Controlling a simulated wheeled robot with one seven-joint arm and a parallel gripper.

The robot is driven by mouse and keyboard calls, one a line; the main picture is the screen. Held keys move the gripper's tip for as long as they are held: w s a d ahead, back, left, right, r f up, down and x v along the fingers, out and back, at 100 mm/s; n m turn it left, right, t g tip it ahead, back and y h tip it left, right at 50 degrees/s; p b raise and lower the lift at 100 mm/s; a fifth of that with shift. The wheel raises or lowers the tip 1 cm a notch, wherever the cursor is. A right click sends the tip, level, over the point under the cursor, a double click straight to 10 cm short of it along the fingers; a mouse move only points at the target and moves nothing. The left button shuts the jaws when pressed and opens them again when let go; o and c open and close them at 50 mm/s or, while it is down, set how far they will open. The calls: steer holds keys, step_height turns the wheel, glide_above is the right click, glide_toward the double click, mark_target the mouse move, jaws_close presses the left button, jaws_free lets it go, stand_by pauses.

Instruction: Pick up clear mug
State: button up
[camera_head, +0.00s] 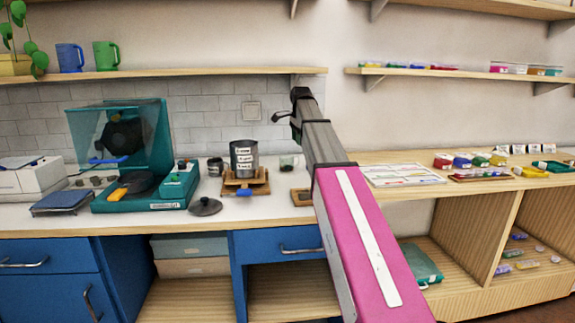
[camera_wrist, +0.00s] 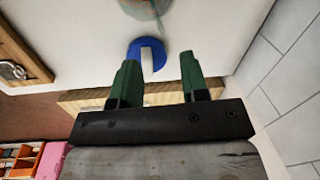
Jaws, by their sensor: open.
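A small clear mug (camera_head: 289,162) with a greenish tint stands on the white counter, against the tiled back wall. In the wrist view, a clear round object (camera_wrist: 150,8), which looks like this mug, is cut off by the top edge. My gripper (camera_head: 280,117) is above the counter near the wall, higher than the mug. In the wrist view its two green fingers (camera_wrist: 158,66) are apart with nothing held between them. A blue disc with a white strip (camera_wrist: 148,55) shows beyond the fingertips, apart from the clear object.
A dark labelled canister (camera_head: 244,157) on a wooden stand is left of the mug. A grey lid (camera_head: 205,206) and a teal machine (camera_head: 130,155) are further left. The wall shelf (camera_head: 190,73) runs above. Tiles (camera_wrist: 290,70) are close on the right in the wrist view.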

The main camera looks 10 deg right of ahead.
mark_target(298, 158)
steer(key=f, duration=0.3)
steer(key=w+f, duration=0.1)
steer(key=f, duration=0.5)
steer(key=shift+w+d+f, duration=0.1)
steer(key=shift+w+f, duration=0.05)
steer(key=shift+f, duration=0.05)
jaws_close()
